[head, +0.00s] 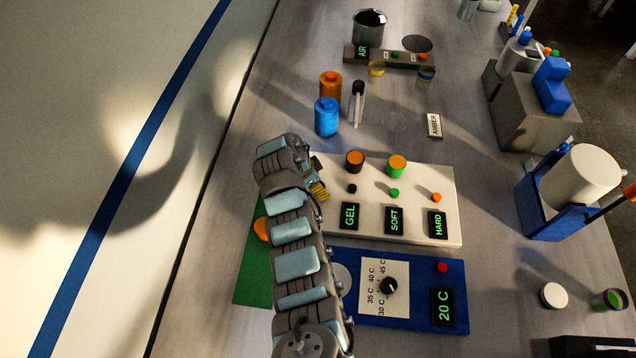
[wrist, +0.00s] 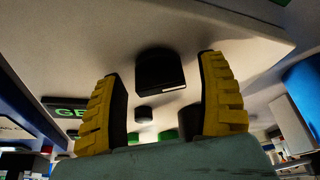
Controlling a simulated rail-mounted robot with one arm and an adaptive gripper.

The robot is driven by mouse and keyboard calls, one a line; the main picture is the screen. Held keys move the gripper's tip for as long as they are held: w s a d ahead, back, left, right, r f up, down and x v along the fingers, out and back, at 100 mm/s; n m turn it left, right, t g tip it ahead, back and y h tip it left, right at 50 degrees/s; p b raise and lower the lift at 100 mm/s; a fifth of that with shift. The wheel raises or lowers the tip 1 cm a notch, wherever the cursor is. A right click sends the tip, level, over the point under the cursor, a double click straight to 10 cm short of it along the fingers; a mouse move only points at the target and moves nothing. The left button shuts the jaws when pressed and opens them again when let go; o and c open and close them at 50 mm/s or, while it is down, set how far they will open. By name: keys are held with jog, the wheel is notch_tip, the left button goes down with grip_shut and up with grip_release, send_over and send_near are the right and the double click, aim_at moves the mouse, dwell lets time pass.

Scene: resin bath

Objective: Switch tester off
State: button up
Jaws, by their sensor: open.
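No label reading "tester" shows. My gripper (head: 318,190) is open at the panel's left end. In the wrist view its yellow fingers (wrist: 170,95) are apart, with a black piece (wrist: 160,72) showing between them, apparently untouched.
A blue unit (head: 400,315) with a dial (head: 388,286), red button (head: 442,267) and 20 C display (head: 442,307) lies in front. Orange (head: 330,84) and blue (head: 326,118) bottles stand behind my gripper. The bench right of the panel is mostly clear.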

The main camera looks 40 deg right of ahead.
jog(key=c, duration=1.2)
jog(key=shift+n, duration=0.3)
jog(key=n+t+p, duration=0.1)
jog(key=n, duration=0.1)
jog(key=n+t+p, duration=0.1)
jog(key=n, duration=0.2)
jog(key=shift+s+n+t, duration=0.1)
jog(key=shift+n+t, duration=0.2)
jog(key=n+t, duration=0.1)
jog(key=n, duration=0.1)
jog(key=n+p, duration=0.1)
jog(key=n, duration=0.2)
jog(key=shift+f+n+t+y, duration=0.1)
jog(key=shift+n+t+y, duration=0.2)
jog(key=shift+t+y, duration=0.1)
jog(key=o, duration=1.2)
